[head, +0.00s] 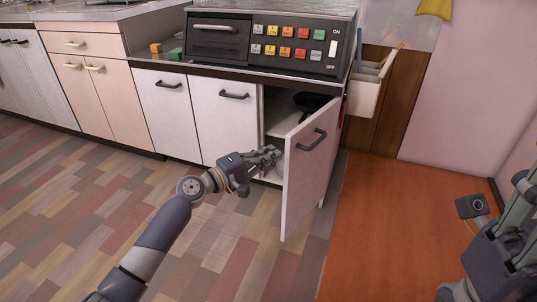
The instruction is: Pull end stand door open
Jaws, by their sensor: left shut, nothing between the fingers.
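The end stand door (310,165) is the rightmost white cabinet door under the counter. It stands partly open, swung out toward me, with a black bar handle (311,140) on its front. My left gripper (279,156) is shut and empty, at the inner side of the open door, near its free edge. I cannot tell whether it touches the door. Behind the door the cabinet interior (282,105) shows a shelf with a dark object on it. My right gripper (463,207) is at the right edge, over the orange mat, away from the door; its fingers are not clear.
A black control panel (290,48) with coloured buttons sits on the counter. A white bin (364,95) hangs at the counter's right end. An orange mat (385,235) covers the floor right of the door. Closed white doors (165,115) line the left.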

